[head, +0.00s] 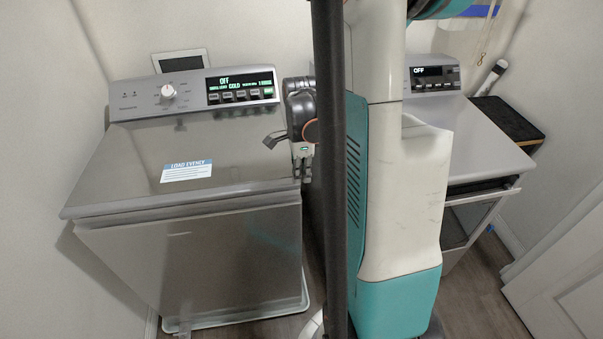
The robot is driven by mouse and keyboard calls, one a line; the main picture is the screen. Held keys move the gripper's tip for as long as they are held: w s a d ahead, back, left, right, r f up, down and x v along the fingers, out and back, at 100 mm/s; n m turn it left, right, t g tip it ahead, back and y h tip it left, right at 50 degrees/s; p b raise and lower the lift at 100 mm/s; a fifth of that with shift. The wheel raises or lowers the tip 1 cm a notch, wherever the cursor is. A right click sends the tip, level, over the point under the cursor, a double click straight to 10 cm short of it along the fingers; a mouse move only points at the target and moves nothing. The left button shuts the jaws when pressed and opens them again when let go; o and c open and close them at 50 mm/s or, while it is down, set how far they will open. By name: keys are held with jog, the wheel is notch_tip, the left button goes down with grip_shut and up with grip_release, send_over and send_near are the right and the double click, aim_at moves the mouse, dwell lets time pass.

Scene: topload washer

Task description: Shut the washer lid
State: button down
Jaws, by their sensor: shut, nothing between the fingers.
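The washer (190,265) is a grey top-load machine on the left. Its lid (125,165) lies down flat over the top, with a white and blue "LOAD EVENLY" label (187,171) on it. I see no raised edge or opening into the drum. My gripper (303,180) is shut and empty, pointing down by the right edge of the washer top. I cannot tell whether it touches the lid. My column and arm hide the area just right of it.
The washer's control panel (190,92) with a white knob stands behind the lid. A second grey machine (470,135) stands on the right, its front door (482,195) partly open. Walls close in at left and back. Some floor shows at lower right.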

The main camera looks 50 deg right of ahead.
notch_tip(320, 180, down, 4)
jog(key=b, duration=0.2)
jog(key=shift+s+a+r+t+b, duration=0.1)
jog(key=shift+s+a+t+b, duration=0.05)
jog(key=shift+t+b, duration=0.2)
jog(key=shift+s+a+f+h+b, duration=0.15)
jog(key=shift+s+f+h+b, duration=0.15)
jog(key=shift+s+f, duration=0.05)
notch_tip(320, 180, up, 15)
jog(key=p, duration=0.6)
jog(key=shift+w, duration=0.25)
jog(key=shift+w, duration=0.1)
